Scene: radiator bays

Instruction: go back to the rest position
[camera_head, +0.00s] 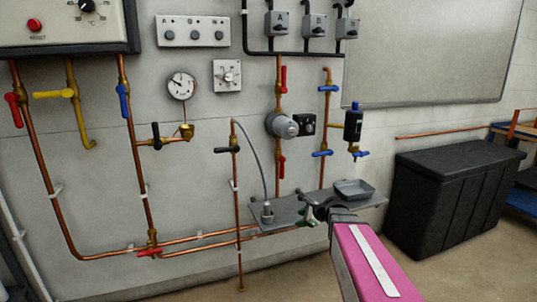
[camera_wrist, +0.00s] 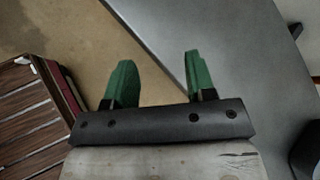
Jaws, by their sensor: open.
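My gripper (camera_wrist: 158,80) shows in the wrist view with its two green fingers spread apart and nothing between them. Below the fingers are the floor and the edge of a grey shelf. In the head view my gripper (camera_head: 306,213) is small and dark, at the grey wall shelf (camera_head: 345,201), close to the shelf's front edge. I cannot tell whether it touches the shelf. My pink arm link reaches in from the lower right.
A small grey tray (camera_head: 353,190) and a fitting with a grey hose (camera_head: 267,213) stand on the shelf. Copper pipes with red and blue valves, a gauge (camera_head: 181,86) and a pump (camera_head: 282,125) cover the wall. A black chest (camera_head: 450,195) stands right. The floor in front is clear.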

